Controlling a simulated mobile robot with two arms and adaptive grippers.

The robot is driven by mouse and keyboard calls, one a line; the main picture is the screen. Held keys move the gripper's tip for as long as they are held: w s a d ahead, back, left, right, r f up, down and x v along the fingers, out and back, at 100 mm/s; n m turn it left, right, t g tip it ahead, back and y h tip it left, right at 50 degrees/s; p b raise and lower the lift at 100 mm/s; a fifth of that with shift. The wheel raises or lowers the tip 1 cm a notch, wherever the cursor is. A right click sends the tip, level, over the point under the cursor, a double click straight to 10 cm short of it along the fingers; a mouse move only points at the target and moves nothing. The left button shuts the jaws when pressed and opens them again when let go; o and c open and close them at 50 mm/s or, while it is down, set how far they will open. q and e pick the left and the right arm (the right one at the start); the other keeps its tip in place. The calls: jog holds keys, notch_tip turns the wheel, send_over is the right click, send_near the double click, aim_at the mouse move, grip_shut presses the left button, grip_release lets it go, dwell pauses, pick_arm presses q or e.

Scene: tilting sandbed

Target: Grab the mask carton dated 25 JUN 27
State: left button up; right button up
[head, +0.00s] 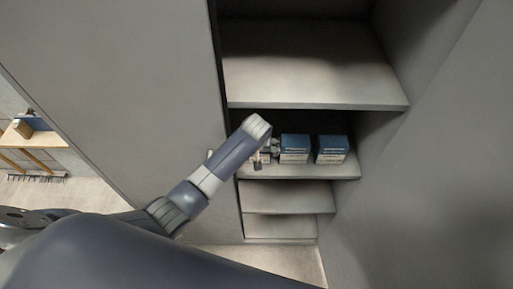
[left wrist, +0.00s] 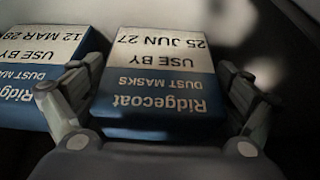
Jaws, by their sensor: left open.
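In the left wrist view, the mask carton marked 25 JUN 27 (left wrist: 155,85) is blue and white. Its "Ridgecoat dust masks" print appears upside down. My left gripper (left wrist: 158,75) is open, with one finger on each side of this carton; I cannot tell whether they touch it. A similar carton marked 12 MAR 28 (left wrist: 40,75) is at the left, partly cut off. In the head view, my left gripper (head: 267,154) is at the cabinet shelf, partly hidden by my arm. Two blue and white cartons show there, one nearer (head: 295,148) and one farther right (head: 331,149); their dates are unreadable.
The cartons stand on a middle shelf (head: 310,172). A wide shelf (head: 310,80) is above, and narrower shelves (head: 285,197) are below. A grey cabinet wall (head: 150,90) is left of the opening, and another wall (head: 430,170) is at the right.

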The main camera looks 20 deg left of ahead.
pick_arm(q)
jog(key=shift+c, duration=0.3)
pick_arm(e)
jog(key=shift+a, duration=0.15)
pick_arm(q)
jog(key=c, duration=0.9)
jog(key=shift+o, duration=0.2)
pick_arm(e)
jog(key=shift+a, duration=0.2)
pick_arm(q)
jog(key=shift+r, duration=0.15)
pick_arm(e)
jog(key=shift+f, duration=0.1)
